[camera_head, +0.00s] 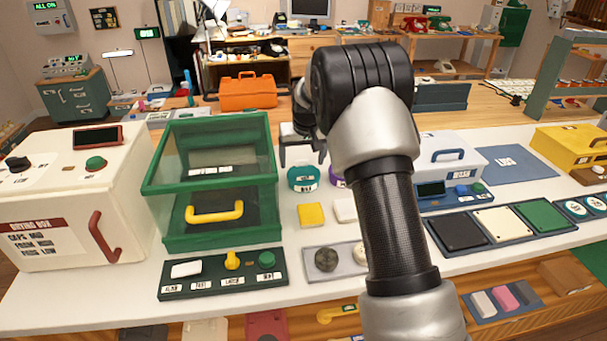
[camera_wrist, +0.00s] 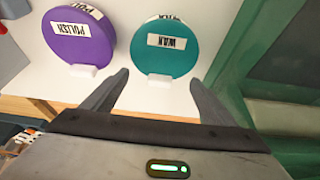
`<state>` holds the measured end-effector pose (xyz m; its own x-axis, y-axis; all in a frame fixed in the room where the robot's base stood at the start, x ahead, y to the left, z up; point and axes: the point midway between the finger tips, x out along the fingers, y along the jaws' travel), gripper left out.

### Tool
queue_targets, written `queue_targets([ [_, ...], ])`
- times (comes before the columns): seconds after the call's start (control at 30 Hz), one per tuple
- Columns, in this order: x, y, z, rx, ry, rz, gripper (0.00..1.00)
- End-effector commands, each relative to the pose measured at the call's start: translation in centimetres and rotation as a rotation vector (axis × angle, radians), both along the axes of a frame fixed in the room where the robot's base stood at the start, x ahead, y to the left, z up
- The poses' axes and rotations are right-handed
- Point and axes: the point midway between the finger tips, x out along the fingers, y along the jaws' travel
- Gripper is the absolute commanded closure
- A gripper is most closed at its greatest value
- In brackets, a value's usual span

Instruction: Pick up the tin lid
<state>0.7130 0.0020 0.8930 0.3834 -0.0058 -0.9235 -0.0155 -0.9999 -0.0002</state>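Two round tins stand on the white counter. The teal tin (camera_head: 303,178) is marked WAX, and its round teal lid face (camera_wrist: 165,55) shows in the wrist view. The purple tin (camera_wrist: 78,40) is marked POLISH; in the head view it is mostly hidden behind my arm. Each has a small white tab at its near edge in the wrist view. I cannot tell where lid and tin body meet. My gripper (camera_wrist: 158,80) is open and empty, its fingertips near the teal tin's near edge. In the head view my gripper (camera_head: 302,158) hangs over the teal tin.
A green glass-fronted case (camera_head: 213,180) stands just left of the tins. A yellow block (camera_head: 311,215) and a grey tray (camera_head: 318,270) with round pieces lie in front. A white toolbox (camera_head: 446,160) stands to the right. An orange toolbox (camera_head: 248,92) sits behind.

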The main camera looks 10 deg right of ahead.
Motion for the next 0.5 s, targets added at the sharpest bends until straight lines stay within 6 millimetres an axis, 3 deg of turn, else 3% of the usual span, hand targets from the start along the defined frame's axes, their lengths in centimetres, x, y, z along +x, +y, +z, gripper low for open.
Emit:
queue_targets([
  [0.07, -0.02, 0.00, -0.02, 0.000, 0.001, 0.000, 0.34],
  [0.4, -0.04, 0.01, -0.02, 0.000, 0.001, 0.000, 0.91],
  [0.5, -0.03, 0.01, 0.00, 0.000, 0.001, 0.000, 0.91],
])
